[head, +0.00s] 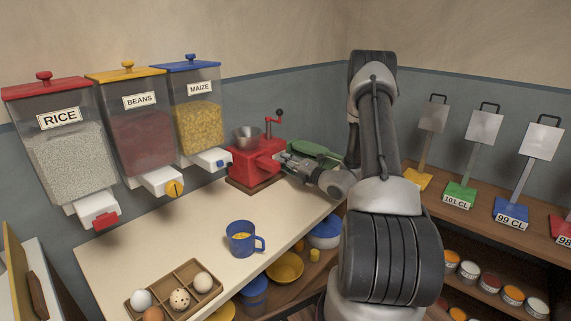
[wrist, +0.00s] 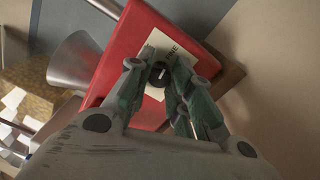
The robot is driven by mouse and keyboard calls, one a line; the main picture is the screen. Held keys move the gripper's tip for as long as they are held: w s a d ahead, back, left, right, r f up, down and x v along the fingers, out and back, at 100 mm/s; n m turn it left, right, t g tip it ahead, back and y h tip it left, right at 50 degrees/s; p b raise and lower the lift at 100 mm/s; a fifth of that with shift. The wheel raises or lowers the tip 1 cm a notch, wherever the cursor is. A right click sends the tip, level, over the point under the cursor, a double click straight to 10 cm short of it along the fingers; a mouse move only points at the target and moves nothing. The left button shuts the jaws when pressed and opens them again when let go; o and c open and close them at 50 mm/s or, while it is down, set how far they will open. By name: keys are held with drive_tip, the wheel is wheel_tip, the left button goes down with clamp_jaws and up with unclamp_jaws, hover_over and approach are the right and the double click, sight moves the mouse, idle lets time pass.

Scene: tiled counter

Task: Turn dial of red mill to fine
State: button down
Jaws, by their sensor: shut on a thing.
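The red mill (head: 255,160) stands on a brown wooden base at the back of the counter, with a metal hopper and a crank on top. It fills the middle of the wrist view (wrist: 120,68). Its black dial (wrist: 159,74) has a white pointer mark and sits on a pale label; part of a word ending in "INE" shows, the rest is hidden by my fingers. My gripper (wrist: 160,70) is shut on the dial, one finger on each side. In the head view my gripper (head: 284,160) reaches the mill's right side.
Rice (head: 62,150), beans (head: 139,130) and maize (head: 196,115) dispensers hang left of the mill. A blue mug (head: 238,240) and an egg tray (head: 160,285) stand on the counter's front. A green object (head: 312,150) lies behind my gripper. Signs stand on the right shelf.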

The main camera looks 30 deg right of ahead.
drive_tip(key=shift+m, duration=0.8)
drive_tip(key=c, duration=1.3)
unclamp_jaws()
drive_tip(key=shift+o, duration=0.2)
drive_tip(key=v, duration=1.2)
